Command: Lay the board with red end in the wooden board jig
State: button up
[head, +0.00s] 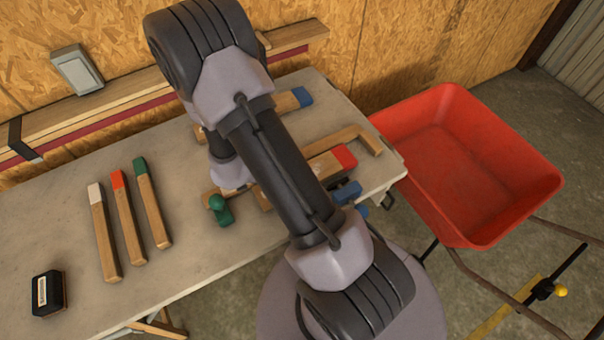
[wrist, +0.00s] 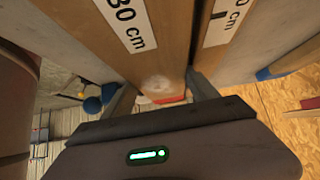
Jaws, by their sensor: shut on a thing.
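A wide wooden board with a red end (head: 344,157) is at the right half of the table in the head view, largely hidden by my arm. The wooden board jig (head: 366,137) shows beside it as a rail with an end piece. I cannot tell whether the board rests in the jig or is just above it. In the wrist view my gripper (wrist: 162,98) is shut on the board (wrist: 160,55), with its red end just visible between the fingers. A white "80 cm" label is on the wood. My gripper is hidden in the head view.
Three sticks with white, red (head: 122,200) and green ends lie at the left, near a black box (head: 47,293). A blue-ended board (head: 298,100) lies behind. A red wheelbarrow (head: 470,170) is at the right.

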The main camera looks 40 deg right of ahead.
jog(key=shift+f, duration=0.5)
dwell(0.3)
jog(key=o, duration=1.9)
jog(key=shift+r, duration=0.1)
